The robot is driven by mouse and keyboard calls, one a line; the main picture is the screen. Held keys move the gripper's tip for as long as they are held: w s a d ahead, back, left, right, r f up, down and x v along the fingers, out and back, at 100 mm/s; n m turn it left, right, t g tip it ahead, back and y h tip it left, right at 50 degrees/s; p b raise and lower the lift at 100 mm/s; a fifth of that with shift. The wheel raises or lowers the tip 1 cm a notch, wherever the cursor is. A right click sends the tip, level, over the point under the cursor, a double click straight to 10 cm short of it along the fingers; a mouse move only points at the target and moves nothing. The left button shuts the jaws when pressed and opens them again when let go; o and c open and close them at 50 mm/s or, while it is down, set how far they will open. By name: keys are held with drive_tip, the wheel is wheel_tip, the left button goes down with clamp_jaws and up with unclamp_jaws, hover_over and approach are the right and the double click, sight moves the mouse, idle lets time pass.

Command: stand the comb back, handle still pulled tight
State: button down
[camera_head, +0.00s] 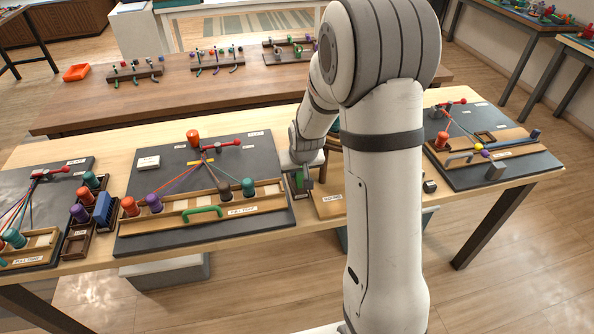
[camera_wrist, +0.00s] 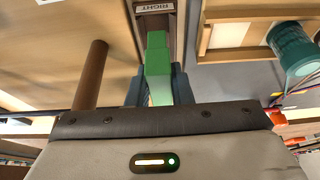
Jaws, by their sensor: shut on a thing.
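My gripper (camera_head: 301,184) is low at the right edge of the middle braiding board (camera_head: 190,240). In the wrist view its blue-grey fingers (camera_wrist: 158,94) are shut on a green piece (camera_wrist: 158,60), which I take for a comb; no teeth show. Its far end lies at a dark brown holder (camera_wrist: 177,28) labelled RIGHT; I cannot tell whether it rests inside. The green arched handle (camera_head: 202,211) lies on the wooden tray by the tight label, apart from my gripper. A blue comb (camera_head: 103,209) stands in a rack on the left.
Cords fan from a red clamp (camera_head: 224,143) to orange, purple, brown and teal spools (camera_head: 248,187). In the wrist view a brown peg (camera_wrist: 92,75) stands left of the fingers and a teal spool (camera_wrist: 292,48) right. Another board (camera_head: 490,165) lies farther right.

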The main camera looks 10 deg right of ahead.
drive_tip(key=shift+f+b, duration=1.1)
drive_tip(key=shift+f, duration=0.2)
drive_tip(key=c, duration=1.2)
unclamp_jaws()
drive_tip(key=v, duration=0.8)
drive_tip(key=s+r+g, duration=0.1)
drive_tip(key=s+r, duration=0.3)
drive_tip(key=s, duration=0.7)
drive_tip(key=s+r+g, duration=0.1)
drive_tip(key=s+r, duration=0.4)
drive_tip(key=s, duration=0.7)
drive_tip(key=shift+s+a+r, duration=0.15)
drive_tip(key=shift+s+r, duration=0.05)
